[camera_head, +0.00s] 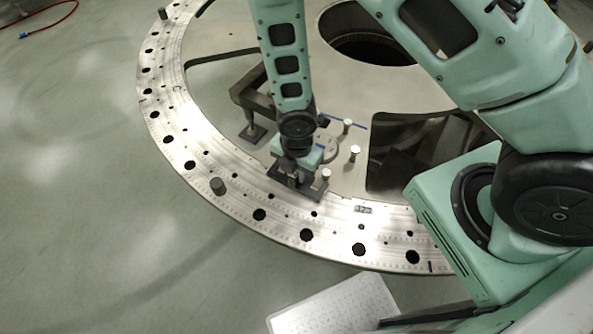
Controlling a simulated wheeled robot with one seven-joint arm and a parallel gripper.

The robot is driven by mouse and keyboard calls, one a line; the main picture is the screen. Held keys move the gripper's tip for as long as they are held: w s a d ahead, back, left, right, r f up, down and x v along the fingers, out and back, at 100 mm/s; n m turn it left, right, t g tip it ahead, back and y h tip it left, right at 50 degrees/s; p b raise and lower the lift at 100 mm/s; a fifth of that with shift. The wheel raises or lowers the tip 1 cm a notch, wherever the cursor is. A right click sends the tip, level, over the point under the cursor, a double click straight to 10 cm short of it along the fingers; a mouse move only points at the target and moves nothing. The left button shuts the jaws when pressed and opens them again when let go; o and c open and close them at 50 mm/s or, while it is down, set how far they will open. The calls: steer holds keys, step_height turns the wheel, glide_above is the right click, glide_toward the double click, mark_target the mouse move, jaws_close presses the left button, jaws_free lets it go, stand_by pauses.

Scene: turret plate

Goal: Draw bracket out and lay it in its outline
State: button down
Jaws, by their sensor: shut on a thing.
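My gripper (295,176) points down over the inner edge of the pale metal ring of the turret plate (180,130). It is shut on a dark grey piece, which I take to be the bracket (312,193). The bracket's flat dark foot shows just below the jaws, at or close to the ring's surface; I cannot tell whether it touches. My gripper hides its upper part. Blue line marks (357,126), perhaps part of an outline, show on the plate right of my wrist. Much of that area is hidden by my arm and upright pins.
Light-topped pins (355,151) stand right of my gripper, one (326,176) very close to it. A dark frame (256,105) stands behind left. Dark openings (395,170) lie right. A pale panel (335,305) is in front.

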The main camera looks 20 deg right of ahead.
mark_target(297, 171)
steer(key=shift+r+p, duration=1.7)
steer(key=shift+r, duration=0.85)
steer(key=shift+s+f, duration=0.1)
